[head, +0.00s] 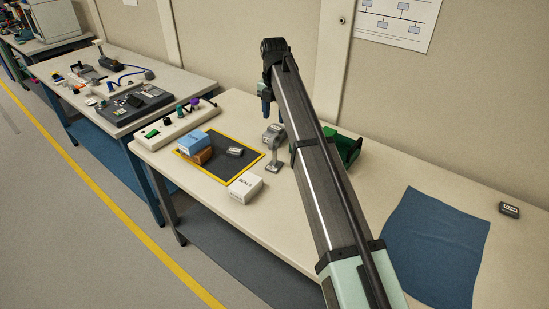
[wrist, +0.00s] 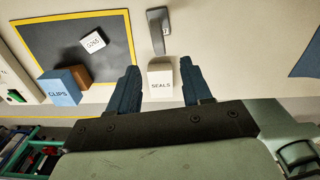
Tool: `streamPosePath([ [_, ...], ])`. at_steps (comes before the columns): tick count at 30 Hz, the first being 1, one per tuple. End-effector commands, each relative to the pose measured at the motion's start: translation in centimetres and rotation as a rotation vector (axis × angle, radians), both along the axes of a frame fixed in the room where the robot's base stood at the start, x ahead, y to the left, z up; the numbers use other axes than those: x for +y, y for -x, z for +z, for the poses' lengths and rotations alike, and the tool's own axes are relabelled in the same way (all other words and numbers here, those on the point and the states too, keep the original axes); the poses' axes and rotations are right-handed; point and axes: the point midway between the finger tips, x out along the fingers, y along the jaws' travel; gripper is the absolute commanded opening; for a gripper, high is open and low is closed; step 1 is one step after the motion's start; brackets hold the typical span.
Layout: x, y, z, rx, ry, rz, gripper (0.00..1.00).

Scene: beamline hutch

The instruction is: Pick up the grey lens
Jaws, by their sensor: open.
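A small grey case with a white label (head: 235,151) lies on the black mat. It also shows in the wrist view (wrist: 93,42), its label too small to read surely. A similar dark grey labelled case (head: 509,209) lies at the far right of the table. I cannot tell from the labels which is the lens. My gripper (wrist: 158,75) is open and empty, pointing down above the table. Its fingers appear on either side of a white box marked SEALS (wrist: 160,82), which seems to lie below them. In the head view my gripper (head: 266,103) is partly hidden by its own arm.
The yellow-edged mat (head: 215,169) also bears a blue box (head: 193,139) and an orange-brown box (head: 201,156). A grey stand (head: 273,140) stands beside it. A green bin (head: 347,148) is partly behind my arm. A blue cloth (head: 435,245) covers the right part.

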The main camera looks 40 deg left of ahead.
Motion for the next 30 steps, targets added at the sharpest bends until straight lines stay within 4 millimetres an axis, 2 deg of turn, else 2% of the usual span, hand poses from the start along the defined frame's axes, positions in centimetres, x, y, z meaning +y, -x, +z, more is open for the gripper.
streamPosePath([
  [10, 0.0, 0.1, -5.8, 0.001, -0.001, -0.001, 0.49],
  [20, 0.1, -0.1, -7.8, 0.000, -0.002, -0.002, 0.49],
  [30, 0.2, -0.5, -11.9, 0.000, -0.001, -0.001, 0.49],
])
